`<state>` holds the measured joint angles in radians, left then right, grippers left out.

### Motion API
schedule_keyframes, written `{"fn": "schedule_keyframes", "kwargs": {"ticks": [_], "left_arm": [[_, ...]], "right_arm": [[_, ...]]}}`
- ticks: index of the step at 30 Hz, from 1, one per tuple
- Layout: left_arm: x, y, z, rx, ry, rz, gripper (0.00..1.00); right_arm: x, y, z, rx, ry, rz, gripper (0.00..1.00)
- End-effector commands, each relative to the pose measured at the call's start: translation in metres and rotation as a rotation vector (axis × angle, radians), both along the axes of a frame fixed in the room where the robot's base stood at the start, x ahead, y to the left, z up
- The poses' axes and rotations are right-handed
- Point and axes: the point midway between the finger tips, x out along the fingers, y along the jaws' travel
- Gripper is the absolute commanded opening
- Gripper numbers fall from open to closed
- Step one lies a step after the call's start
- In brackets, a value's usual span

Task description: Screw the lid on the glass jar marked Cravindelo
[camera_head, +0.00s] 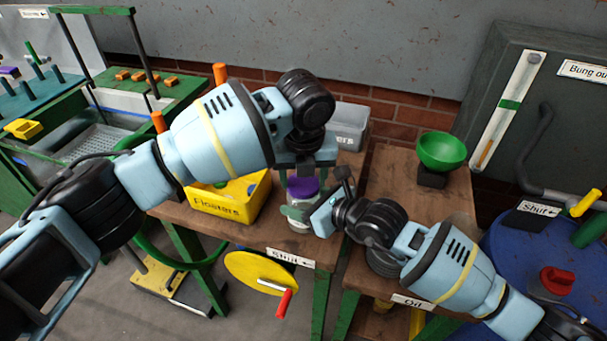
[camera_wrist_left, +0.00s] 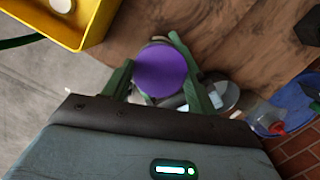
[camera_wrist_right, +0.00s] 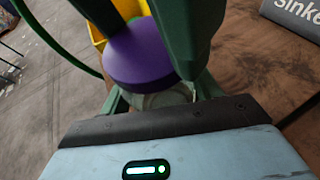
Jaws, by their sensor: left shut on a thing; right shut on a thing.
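The purple lid (camera_head: 302,187) sits on top of the glass jar (camera_head: 299,226) at the front of the wooden bench. My left gripper (camera_head: 300,176) comes down from above and is shut on the lid, its green fingers on either side of it in the left wrist view (camera_wrist_left: 161,72). My right gripper (camera_head: 297,212) comes in from the right and is shut on the jar below the lid. The right wrist view shows the lid (camera_wrist_right: 138,54) directly over the clear jar (camera_wrist_right: 162,97). Whether the lid is threaded tight cannot be told. No marking on the jar is readable.
A yellow bin marked Floaters (camera_head: 232,204) stands left of the jar. A grey bin (camera_head: 349,125) stands behind. A green bowl (camera_head: 441,150) is on the right bench. A yellow wheel with a red handle (camera_head: 262,273) hangs at the bench front.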

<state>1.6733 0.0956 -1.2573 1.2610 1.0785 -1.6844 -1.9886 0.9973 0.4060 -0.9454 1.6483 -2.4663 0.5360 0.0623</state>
Motion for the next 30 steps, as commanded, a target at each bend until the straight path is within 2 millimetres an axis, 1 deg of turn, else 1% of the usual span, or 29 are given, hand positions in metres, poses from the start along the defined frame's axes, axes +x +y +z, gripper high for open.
{"fn": "schedule_keyframes", "kwargs": {"ticks": [1,14,15,19,26,30], "left_arm": [[-0.0048,-0.0015,-0.0078,0.008,0.015,-0.011,0.34],[-0.0066,-0.0028,-0.0066,0.009,0.019,-0.017,0.34],[-0.0069,-0.0028,-0.0067,0.009,0.02,-0.017,0.62],[-0.0072,-0.0034,-0.0066,0.008,0.02,-0.019,0.79],[-0.0079,-0.0044,-0.0063,0.008,0.02,-0.022,0.8],[-0.0078,-0.0048,-0.0024,0.007,0.019,-0.023,0.8]], "right_arm": [[0.0005,0.0002,0.0001,0.0,0.002,-0.001,0.22],[0.0009,0.0003,0.0004,0.001,0.003,-0.001,0.22],[0.001,0.0002,0.0004,0.001,0.003,-0.001,0.0],[0.0012,0.0001,0.0005,0.001,0.003,-0.002,0.0],[0.0017,-0.0002,0.0006,0.002,0.004,-0.004,0.0],[0.002,-0.0003,0.0007,0.002,0.004,-0.004,0.0]]}}
